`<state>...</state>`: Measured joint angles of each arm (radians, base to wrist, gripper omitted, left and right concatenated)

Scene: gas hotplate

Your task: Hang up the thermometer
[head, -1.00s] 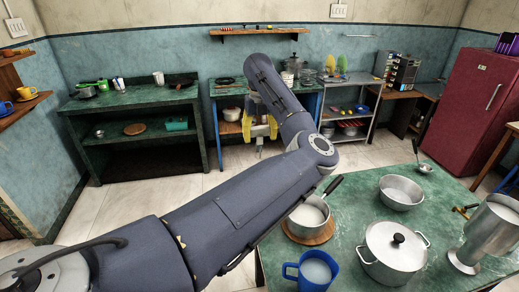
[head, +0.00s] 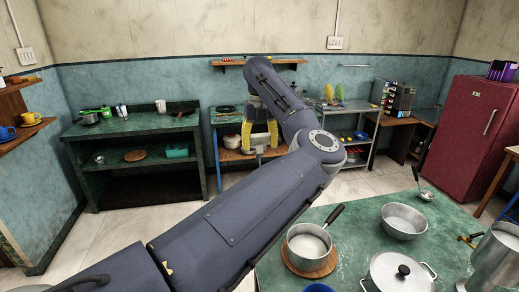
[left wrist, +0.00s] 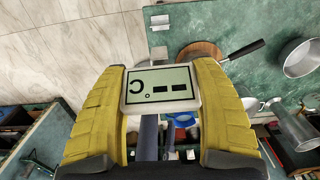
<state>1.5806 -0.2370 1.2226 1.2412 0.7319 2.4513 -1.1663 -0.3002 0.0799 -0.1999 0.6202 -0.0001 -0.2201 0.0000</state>
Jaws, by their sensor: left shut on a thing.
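The thermometer (left wrist: 160,88) is a white-framed box with a grey-green display showing dark segments. It sits between the two yellow fingers of my left gripper (left wrist: 163,85) in the left wrist view, and they are shut on it from both sides. In the head view the left gripper (head: 260,148) points down, away from me, in front of the far blue-legged table. The thermometer cannot be made out clearly there. My right gripper is in neither view.
A small wall shelf (head: 260,62) hangs above the far table, and a metal rail (head: 354,66) is to its right. The near green table (head: 355,230) holds a saucepan (head: 308,243), a bowl (head: 403,221) and a lidded pot (head: 398,273). Open floor lies between the tables.

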